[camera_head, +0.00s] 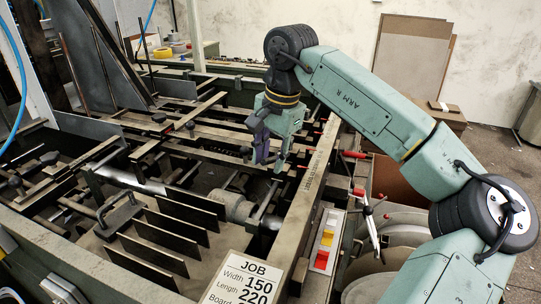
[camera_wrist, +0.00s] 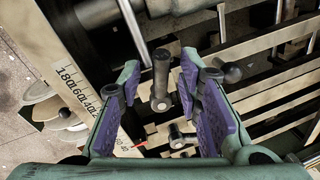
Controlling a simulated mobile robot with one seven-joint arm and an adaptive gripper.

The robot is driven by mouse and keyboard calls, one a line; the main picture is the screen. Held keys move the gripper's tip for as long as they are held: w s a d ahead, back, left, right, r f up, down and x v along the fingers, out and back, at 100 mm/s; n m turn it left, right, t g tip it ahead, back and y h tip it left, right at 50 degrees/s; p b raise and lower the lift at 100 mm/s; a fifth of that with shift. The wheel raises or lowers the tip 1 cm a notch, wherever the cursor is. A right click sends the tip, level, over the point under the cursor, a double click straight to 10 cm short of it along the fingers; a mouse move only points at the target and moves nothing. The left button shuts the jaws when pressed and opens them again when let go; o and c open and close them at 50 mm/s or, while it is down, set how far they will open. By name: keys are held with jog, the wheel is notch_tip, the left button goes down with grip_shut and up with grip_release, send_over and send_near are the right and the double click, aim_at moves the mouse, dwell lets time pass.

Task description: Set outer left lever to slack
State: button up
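My gripper (camera_head: 268,166) points down over the feeder, beside the long beam with a scale. In the wrist view, the purple-padded fingers of my gripper (camera_wrist: 160,72) are apart. A dark lever handle (camera_wrist: 161,78) with a rounded end lies between the fingertips, with gaps visible on both sides. A second, shorter dark lever handle (camera_wrist: 180,137) shows lower down between the fingers. Neither is visibly gripped. Which of them is the outer left lever I cannot tell, nor its setting. In the head view my gripper hides most of this spot.
The scale beam (camera_wrist: 62,72) runs close to the left finger in the wrist view. A round black knob (camera_wrist: 232,73) sits near the right finger. Slats and bars (camera_head: 170,230) fill the feeder. A JOB sign (camera_head: 240,280) stands in front. Red-handled parts (camera_head: 358,191) lie right of the beam.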

jog(key=shift+r, duration=0.1)
notch_tip(320, 180, up, 12)
jog(key=s+d, duration=0.1)
jog(key=shift+s+d, duration=0.25)
jog(key=shift+d, duration=0.05)
jog(key=shift+f, duration=0.2)
